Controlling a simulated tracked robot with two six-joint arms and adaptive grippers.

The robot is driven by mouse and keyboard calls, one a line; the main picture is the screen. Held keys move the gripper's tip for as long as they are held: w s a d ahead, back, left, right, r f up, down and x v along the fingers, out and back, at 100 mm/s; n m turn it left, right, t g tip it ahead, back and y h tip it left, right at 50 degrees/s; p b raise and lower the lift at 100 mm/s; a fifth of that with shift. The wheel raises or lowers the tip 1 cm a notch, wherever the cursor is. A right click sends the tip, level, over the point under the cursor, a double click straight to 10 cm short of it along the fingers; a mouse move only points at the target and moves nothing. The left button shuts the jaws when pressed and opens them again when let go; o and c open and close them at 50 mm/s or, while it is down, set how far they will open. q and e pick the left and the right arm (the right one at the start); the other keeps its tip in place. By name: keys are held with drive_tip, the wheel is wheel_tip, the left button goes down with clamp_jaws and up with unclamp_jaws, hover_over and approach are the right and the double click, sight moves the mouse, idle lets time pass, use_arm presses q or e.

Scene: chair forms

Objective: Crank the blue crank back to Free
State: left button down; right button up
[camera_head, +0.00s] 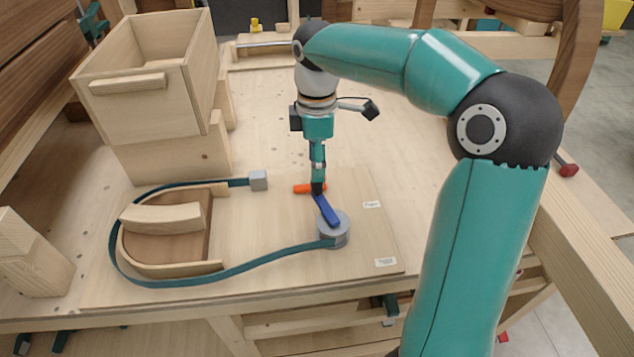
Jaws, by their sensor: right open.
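The blue crank (327,210) sits on top of a round grey drum (334,236) on the wooden board (270,264). It points up and left from the drum toward an orange piece (309,188). My right gripper (318,187) points down right at the crank's far end, with its fingertips partly hidden there; it is open. I cannot tell whether the fingers touch the crank. A teal strap (262,262) runs from the drum around a curved wooden form (166,222) to a grey block (258,181). Two small white labels lie right of the crank, too small to read surely. My left gripper is out of view.
A wooden box (146,82) stands on a block at the back left. A wooden wedge (30,255) stands at the left edge. A yellow item (255,25) is at the back. The bench right of the board is mostly clear below my right arm.

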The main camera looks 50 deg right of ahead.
sight(329, 210)
wheel_tip(329, 210, down, 6)
drive_tip(key=shift+c, duration=0.2)
clamp_jaws()
idle(0.4)
